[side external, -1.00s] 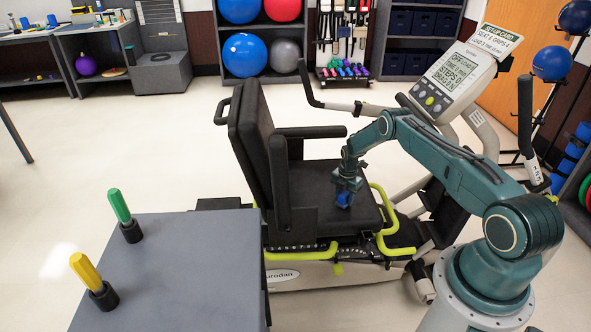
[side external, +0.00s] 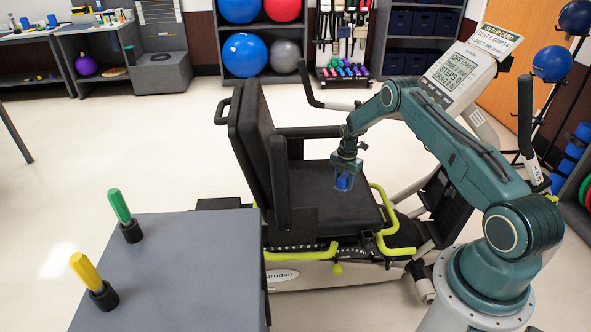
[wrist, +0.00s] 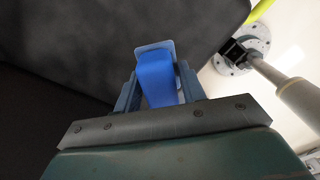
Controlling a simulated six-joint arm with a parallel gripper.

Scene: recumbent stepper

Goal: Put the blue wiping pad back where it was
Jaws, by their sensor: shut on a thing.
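The blue wiping pad (side external: 343,182) is between the jaws of my gripper (side external: 345,174), over the black seat (side external: 318,197) of the stepper. In the wrist view the blue pad (wrist: 158,80) stands between the two fingers, with a paler blue flat edge at its far end. My gripper (wrist: 157,88) is shut on it and points down. I cannot tell for sure whether the pad touches the seat or hangs just above it.
A grey table (side external: 170,270) at the front left carries a green handle (side external: 119,206) and a yellow handle (side external: 86,270) in black holders. The seat's backrest (side external: 255,140), an armrest (side external: 312,132) and yellow-green levers (side external: 383,215) surround the seat. The console (side external: 455,72) stands behind my arm.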

